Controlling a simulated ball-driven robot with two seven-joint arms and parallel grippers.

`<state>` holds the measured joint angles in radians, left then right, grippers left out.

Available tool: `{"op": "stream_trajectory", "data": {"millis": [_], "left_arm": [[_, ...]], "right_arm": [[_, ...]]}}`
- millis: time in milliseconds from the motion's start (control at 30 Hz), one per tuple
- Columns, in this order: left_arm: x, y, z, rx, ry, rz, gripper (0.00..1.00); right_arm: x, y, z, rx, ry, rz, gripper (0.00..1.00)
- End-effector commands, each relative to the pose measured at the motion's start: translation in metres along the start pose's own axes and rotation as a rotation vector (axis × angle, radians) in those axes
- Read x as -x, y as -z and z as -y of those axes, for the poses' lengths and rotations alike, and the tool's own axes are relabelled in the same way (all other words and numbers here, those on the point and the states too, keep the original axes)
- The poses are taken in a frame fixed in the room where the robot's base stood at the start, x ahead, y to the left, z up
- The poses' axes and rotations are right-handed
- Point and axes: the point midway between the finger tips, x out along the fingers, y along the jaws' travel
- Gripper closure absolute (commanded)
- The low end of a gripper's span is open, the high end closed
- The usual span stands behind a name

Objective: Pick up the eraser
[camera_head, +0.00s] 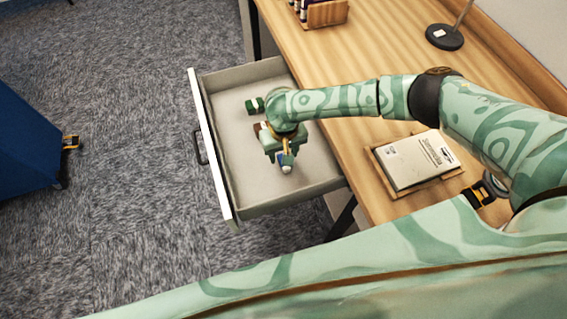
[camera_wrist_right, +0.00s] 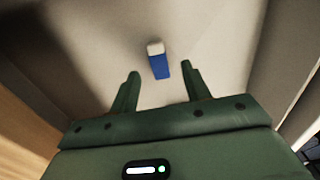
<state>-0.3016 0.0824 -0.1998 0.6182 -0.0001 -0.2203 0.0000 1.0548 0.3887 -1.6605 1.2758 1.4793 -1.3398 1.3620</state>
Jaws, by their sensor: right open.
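The eraser, blue with a white end (camera_wrist_right: 158,63), lies on the drawer floor in the right wrist view. It sits just beyond and between the two fingertips of my right gripper (camera_wrist_right: 160,78), which is open, with a gap on each side. In the head view, my right gripper (camera_head: 281,154) is inside the open drawer, reached by the arm from the right. A bit of blue shows beside the fingers there; the gripper hides most of that spot. My left gripper is not in view.
The pulled-out drawer (camera_head: 235,207) has raised walls around the gripper. A small green object (camera_head: 255,105) lies toward its back. The wooden desk (camera_head: 385,65) beside it holds a notebook in a tray (camera_head: 418,160), a brown holder (camera_head: 325,13) and a lamp base (camera_head: 444,38).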

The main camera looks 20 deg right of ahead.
Motion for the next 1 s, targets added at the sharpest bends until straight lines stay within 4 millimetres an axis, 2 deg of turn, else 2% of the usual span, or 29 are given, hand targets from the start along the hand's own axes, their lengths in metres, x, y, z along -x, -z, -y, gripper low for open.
{"op": "stream_trajectory", "data": {"millis": [200, 300, 533, 700, 1000], "left_arm": [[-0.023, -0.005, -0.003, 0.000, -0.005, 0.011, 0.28], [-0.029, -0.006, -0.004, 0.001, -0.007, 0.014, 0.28], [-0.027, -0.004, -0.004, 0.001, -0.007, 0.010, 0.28], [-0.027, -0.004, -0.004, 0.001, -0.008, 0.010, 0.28], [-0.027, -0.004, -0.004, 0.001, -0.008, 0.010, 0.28]], "right_arm": [[-0.037, 0.000, -0.003, 0.000, -0.002, 0.003, 0.53], [-0.050, -0.001, -0.003, 0.001, -0.002, 0.003, 0.53], [-0.048, 0.000, -0.003, 0.000, -0.001, 0.000, 0.53], [-0.048, 0.000, -0.003, 0.000, -0.001, 0.000, 1.00], [-0.047, 0.000, -0.003, 0.000, -0.001, 0.000, 1.00]]}}
